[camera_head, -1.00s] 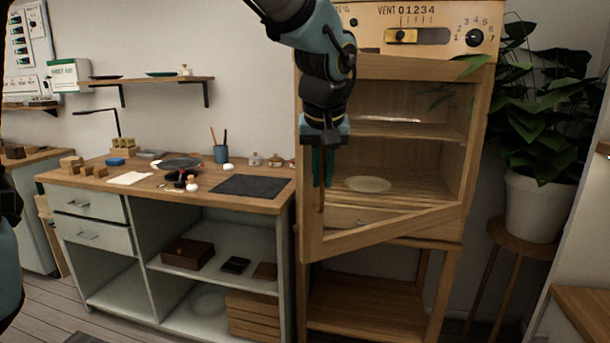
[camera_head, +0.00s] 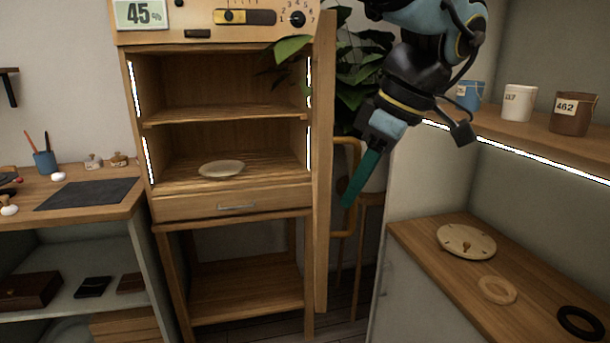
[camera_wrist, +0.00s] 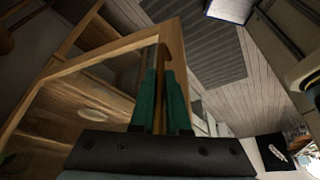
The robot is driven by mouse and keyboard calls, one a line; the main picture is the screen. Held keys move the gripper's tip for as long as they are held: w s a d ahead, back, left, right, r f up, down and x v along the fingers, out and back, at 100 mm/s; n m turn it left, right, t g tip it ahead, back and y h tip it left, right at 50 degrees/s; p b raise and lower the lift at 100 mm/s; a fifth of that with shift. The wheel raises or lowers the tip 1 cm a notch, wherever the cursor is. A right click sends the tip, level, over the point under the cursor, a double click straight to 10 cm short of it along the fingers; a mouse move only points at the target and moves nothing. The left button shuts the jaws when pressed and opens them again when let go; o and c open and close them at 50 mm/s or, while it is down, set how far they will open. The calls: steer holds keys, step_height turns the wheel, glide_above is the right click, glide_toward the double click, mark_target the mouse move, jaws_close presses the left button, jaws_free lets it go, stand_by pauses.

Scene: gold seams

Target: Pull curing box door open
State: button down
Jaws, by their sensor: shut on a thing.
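The curing box (camera_head: 230,205) is a wooden cabinet with its front open, showing a shelf and a pale round plate (camera_head: 221,168). Its wood-framed door (camera_head: 324,150) is swung out at the right and seen almost edge-on. A brass bar handle (camera_head: 346,139) stands off the door's right side. My gripper (camera_head: 350,200), with teal fingers, is at this handle. In the wrist view, the fingers (camera_wrist: 163,80) are shut on the handle bar, beside the door frame (camera_wrist: 174,40). The fingers hide part of the bar.
A potted plant (camera_head: 355,80) on a stool stands behind the door and arm. A counter (camera_head: 420,240) with discs and rings and a shelf with cups are close on the right. A workbench (camera_head: 130,205) stands left. Some floor shows below the door.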

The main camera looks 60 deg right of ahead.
steer(key=shift+s+d+n+p, duration=0.3)
steer(key=shift+s+d+n, duration=0.1)
steer(key=shift+s+d, duration=0.9)
steer(key=shift+a, duration=0.15)
steer(key=c, duration=0.9)
jaws_free()
steer(key=v, duration=1)
steer(key=shift+r, duration=0.4)
steer(key=shift+s, duration=0.15)
